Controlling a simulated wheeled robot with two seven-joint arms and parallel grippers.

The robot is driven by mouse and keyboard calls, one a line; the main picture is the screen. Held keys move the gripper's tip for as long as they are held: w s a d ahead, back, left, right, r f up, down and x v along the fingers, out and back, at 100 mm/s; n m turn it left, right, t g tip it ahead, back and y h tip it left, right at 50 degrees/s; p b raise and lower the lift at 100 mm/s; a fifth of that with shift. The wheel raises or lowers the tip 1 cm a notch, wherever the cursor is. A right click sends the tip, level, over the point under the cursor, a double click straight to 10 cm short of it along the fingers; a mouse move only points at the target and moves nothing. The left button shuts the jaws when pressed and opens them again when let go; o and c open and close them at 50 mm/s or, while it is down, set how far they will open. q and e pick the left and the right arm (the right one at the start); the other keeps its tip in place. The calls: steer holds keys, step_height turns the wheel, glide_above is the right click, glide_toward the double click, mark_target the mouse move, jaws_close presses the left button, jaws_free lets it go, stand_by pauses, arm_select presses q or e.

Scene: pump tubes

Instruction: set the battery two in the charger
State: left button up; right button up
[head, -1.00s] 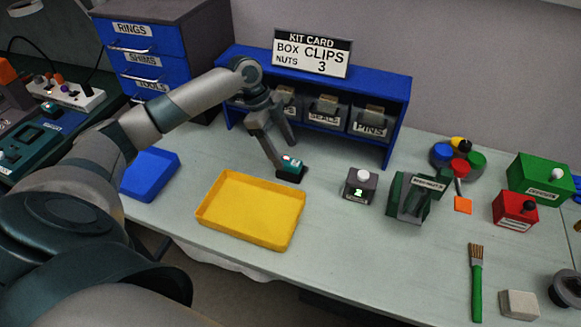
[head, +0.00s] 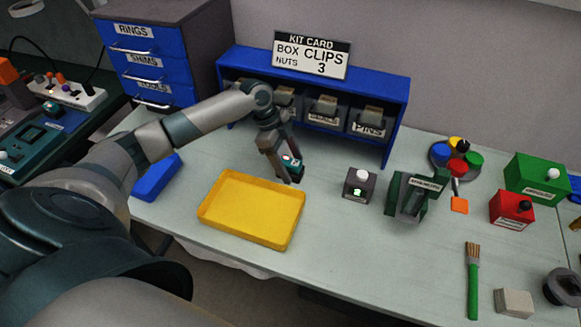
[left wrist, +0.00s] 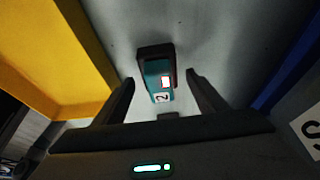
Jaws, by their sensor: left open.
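Battery two is a small teal and black block (head: 292,166) standing on the table behind the yellow tray. In the left wrist view the battery (left wrist: 158,82) shows a white label with a 2 and a red-and-white patch. My left gripper (head: 285,164) is open above it, its fingers on either side of the battery with gaps still showing. My right gripper is out of view.
The yellow tray (head: 250,237) is in front of the battery, and a blue bin (head: 155,180) lies left of it. The blue shelf (head: 400,100) is close behind. A dark box with a white knob (head: 360,185) stands to the right. My left arm crosses the view near the drawers.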

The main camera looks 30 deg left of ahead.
mark_target(298, 164)
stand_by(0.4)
arm_select(q)
steer(key=c, duration=1.5)
steer(key=shift+w+r, duration=0.1)
steer(key=shift+r+b, duration=0.4)
steer(key=shift+r, duration=0.05)
steer(key=r, duration=0.1)
steer(key=d+r+b, duration=0.1)
steer(key=r, duration=0.1)
steer(key=shift+r+b, duration=0.15)
steer(key=shift+b, duration=0.15)
steer(key=shift+s+d+r+b, duration=0.5)
steer(key=shift+d+r, duration=0.6)
steer(key=shift+d, duration=0.6)
steer(key=shift+s+d+r+b, duration=0.45)
steer(key=shift+d+r, duration=0.65)
steer(key=shift+d, duration=0.65)
steer(key=shift+s+d+r+b, duration=0.45)
steer(key=shift+d+r, duration=0.65)
steer(key=shift+d, duration=0.6)
